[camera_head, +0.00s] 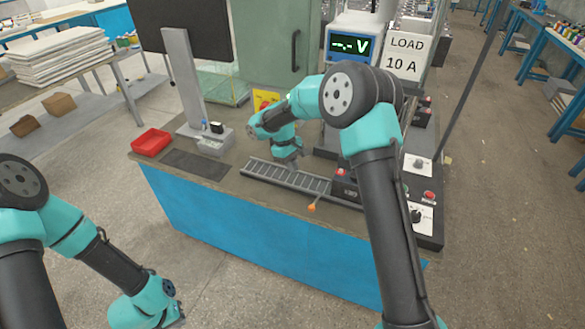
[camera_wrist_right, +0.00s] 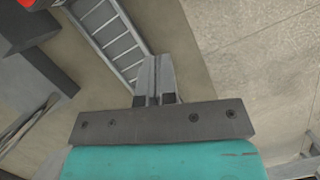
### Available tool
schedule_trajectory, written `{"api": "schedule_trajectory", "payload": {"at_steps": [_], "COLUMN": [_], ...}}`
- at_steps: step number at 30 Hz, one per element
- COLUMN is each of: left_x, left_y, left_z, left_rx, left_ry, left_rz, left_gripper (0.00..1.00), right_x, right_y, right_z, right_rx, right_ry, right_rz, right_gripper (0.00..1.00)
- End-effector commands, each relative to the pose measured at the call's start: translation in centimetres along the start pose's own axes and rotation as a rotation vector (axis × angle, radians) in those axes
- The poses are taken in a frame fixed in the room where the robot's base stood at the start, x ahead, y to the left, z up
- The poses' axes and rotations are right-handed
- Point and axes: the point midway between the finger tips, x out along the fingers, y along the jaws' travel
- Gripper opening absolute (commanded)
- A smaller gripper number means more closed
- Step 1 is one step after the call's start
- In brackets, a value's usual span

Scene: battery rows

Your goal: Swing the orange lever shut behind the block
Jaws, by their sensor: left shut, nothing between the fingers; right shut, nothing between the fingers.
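The orange lever (camera_head: 312,207) sticks out at the front edge of the bench, near the right end of the grey slotted rack (camera_head: 257,169). A dark block with red on it (camera_head: 345,186) stands at the rack's right end, partly behind my right arm. I cannot tell whether it is the task's block. My right gripper (camera_head: 292,166) points down over the middle of the rack, left of the lever, shut and empty. In the right wrist view its closed fingers (camera_wrist_right: 154,82) show beside the rack (camera_wrist_right: 108,38); the lever is not visible there. My left gripper (camera_head: 176,318) is shut and empty, low in front of the bench.
A red tray (camera_head: 151,142), a dark mat (camera_head: 196,164) and a grey stand (camera_head: 214,143) are on the left of the bench. A control box with knobs and a red button (camera_head: 429,196) stands at the right. A voltage display (camera_head: 349,44) is behind.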

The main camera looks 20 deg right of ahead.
Motion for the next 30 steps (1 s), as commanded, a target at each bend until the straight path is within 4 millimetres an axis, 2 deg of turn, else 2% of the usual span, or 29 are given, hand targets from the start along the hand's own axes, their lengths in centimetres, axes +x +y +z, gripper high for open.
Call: {"api": "schedule_trajectory", "payload": {"at_steps": [3,9,12,23,30], "left_x": [0.0,0.0,0.0,0.0,0.0], "left_y": [0.0,0.0,0.0,0.0,0.0], "left_z": [0.0,0.0,0.0,0.0,0.0], "left_rx": [0.0,0.0,0.0,0.0,0.0], "left_ry": [0.0,0.0,0.0,0.0,0.0], "left_rz": [0.0,0.0,0.0,0.0,0.0], "left_gripper": [0.0,0.0,0.0,0.0,0.0], "right_x": [0.0,-0.1,-0.1,0.2,2.5], "right_y": [-0.5,-3.6,-4.3,-4.2,-4.0], "right_z": [0.0,0.5,0.6,0.6,0.6], "right_rx": [-0.028,-0.238,-0.292,-0.292,-0.293], "right_ry": [0.0,0.001,0.0,0.0,-0.001], "right_rz": [0.009,0.076,0.093,0.092,0.091], "right_gripper": [0.0,0.0,0.0,0.0,0.0]}}
